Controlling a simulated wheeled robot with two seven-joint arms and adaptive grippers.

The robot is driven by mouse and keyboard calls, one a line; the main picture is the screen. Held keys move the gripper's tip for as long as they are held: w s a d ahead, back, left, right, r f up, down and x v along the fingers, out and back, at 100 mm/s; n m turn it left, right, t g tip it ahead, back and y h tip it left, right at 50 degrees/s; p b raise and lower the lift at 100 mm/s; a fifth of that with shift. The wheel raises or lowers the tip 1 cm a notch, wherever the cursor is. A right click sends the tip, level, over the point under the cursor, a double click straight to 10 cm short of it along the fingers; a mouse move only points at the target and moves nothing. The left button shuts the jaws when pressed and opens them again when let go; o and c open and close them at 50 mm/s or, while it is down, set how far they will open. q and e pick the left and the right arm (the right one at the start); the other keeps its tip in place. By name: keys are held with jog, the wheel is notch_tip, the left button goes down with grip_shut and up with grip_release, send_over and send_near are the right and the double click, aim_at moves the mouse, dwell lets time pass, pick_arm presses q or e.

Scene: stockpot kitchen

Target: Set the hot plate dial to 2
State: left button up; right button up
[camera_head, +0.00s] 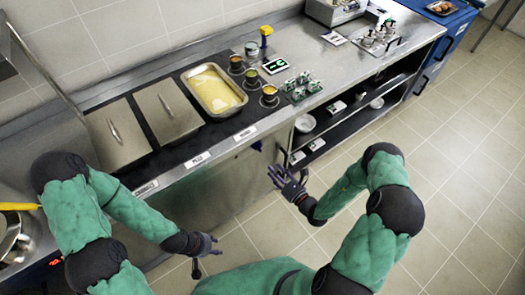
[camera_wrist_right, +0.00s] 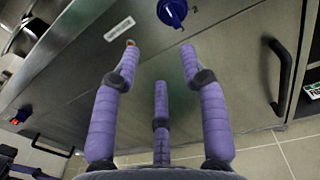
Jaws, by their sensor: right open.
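A round blue dial (camera_wrist_right: 173,10) is on the steel front panel, cut off by the top edge of the right wrist view. A small blue part (camera_head: 257,145) shows on the counter front in the head view. I cannot read the dial's setting. My right gripper (camera_wrist_right: 158,50) is open and empty, its purple-sleeved fingers spread below the dial and apart from it. In the head view my right gripper (camera_head: 277,173) is in front of the counter. My left gripper (camera_head: 200,262) hangs low before the counter, and its fingers are too small to judge.
The counter (camera_head: 310,75) holds a tray of yellow food (camera_head: 214,90), lidded pans (camera_head: 168,110) and several small cups. A black handle (camera_wrist_right: 280,78) sticks out right of my right fingers. A pot (camera_head: 12,240) stands at far left. The tiled floor (camera_head: 440,170) is clear.

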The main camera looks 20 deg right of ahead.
aim_at(260, 150)
jog(key=shift+m+t+h, duration=0.3)
jog(key=shift+h, duration=0.1)
jog(key=x, duration=0.3)
jog(key=b+x, duration=0.1)
jog(key=x, duration=0.3)
jog(key=d+b+x, duration=0.1)
jog(key=x, duration=0.2)
jog(key=shift+w+a, duration=0.1)
jog(key=shift+w, duration=0.5)
grip_shut()
